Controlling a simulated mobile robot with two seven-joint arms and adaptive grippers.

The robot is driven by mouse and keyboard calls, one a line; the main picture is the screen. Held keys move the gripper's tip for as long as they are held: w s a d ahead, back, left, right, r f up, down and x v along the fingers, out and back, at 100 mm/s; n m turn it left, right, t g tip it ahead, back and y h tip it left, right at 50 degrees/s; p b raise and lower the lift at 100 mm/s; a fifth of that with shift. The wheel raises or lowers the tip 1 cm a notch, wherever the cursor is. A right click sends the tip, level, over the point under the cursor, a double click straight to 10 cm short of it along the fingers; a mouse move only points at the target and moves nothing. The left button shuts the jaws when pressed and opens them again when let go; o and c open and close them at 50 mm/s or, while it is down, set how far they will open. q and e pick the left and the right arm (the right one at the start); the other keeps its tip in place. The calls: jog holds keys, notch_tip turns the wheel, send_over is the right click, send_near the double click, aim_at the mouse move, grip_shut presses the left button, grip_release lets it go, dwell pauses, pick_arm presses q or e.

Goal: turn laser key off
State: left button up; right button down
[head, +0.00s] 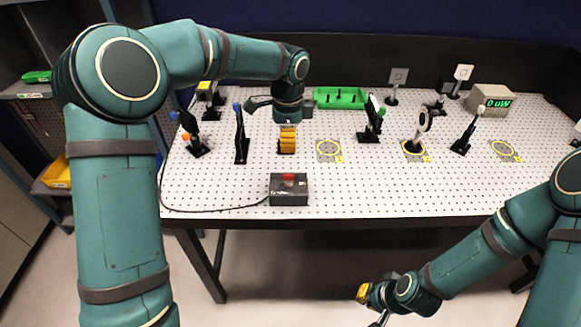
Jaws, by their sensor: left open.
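A dark grey control box (289,196) with a small red part (288,178) on its top sits near the front edge of the table. A black cable runs from it to the left. The key itself is too small to make out. My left gripper (277,117) is over the table, behind the box and apart from it. It is open, with its fingers partly hidden by its own wrist. My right gripper (372,304) is low in front of the table, away from the box. Its yellow pad and a silver finger stand apart, and it looks empty.
An orange block on a black base (288,138) stands just in front of my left gripper. Black optic mounts (241,140) stand nearby. A green tray (340,98) and a meter reading "0 uW" (491,101) are at the back. The perforated tabletop (400,190) right of the box is clear.

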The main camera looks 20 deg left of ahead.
aim_at(288, 176)
pick_arm(q)
notch_tip(288, 176, down, 14)
jog(key=shift+s+r+b, duration=0.1)
jog(key=shift+r+b, duration=0.1)
jog(key=shift+b, duration=0.5)
grip_shut()
